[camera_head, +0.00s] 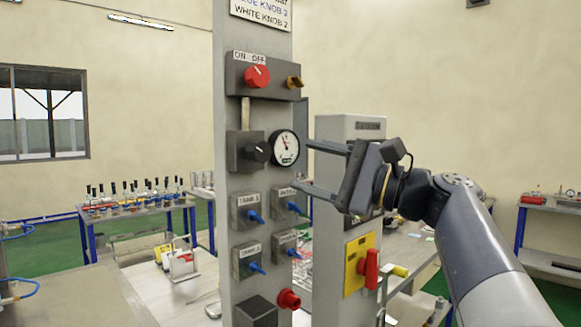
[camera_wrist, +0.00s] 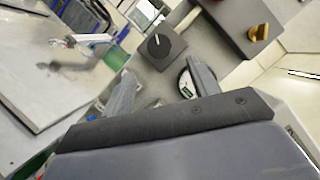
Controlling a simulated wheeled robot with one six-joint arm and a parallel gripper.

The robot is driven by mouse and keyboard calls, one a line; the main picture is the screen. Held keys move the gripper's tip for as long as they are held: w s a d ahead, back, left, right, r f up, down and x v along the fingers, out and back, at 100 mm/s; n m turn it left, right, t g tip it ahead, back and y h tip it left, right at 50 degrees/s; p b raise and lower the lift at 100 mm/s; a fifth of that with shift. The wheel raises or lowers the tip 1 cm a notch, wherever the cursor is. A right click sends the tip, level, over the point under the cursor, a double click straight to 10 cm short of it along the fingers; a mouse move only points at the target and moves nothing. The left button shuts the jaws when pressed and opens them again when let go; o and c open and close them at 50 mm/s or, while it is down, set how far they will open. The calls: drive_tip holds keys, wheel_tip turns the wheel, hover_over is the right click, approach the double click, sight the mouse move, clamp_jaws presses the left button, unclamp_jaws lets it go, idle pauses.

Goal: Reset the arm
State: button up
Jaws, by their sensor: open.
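My gripper (camera_head: 300,167) is open and empty. In the head view it reaches in from the right, and its two fingers point left toward the grey control column (camera_head: 226,110). The upper finger appears close to the round pressure gauge (camera_head: 285,147), and the lower finger is near the upper right blue valve. I cannot tell whether either touches. The wrist view shows my gripper (camera_wrist: 158,88) with the black knob (camera_wrist: 159,45) beyond the fingers and the gauge (camera_wrist: 187,84) partly hidden behind one finger.
The column carries a red knob (camera_head: 257,76), a yellow knob (camera_head: 294,82), several blue valves (camera_head: 255,216) and a red fitting (camera_head: 289,299). A grey cabinet (camera_head: 349,129) with a red switch (camera_head: 371,268) stands behind. A bench (camera_head: 150,208) with bottles is at left.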

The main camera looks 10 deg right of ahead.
sight(266, 154)
drive_tip(key=shift+v, duration=0.9)
drive_tip(key=shift+a, duration=0.1)
drive_tip(key=p+x, duration=0.2)
drive_tip(key=x, duration=0.9)
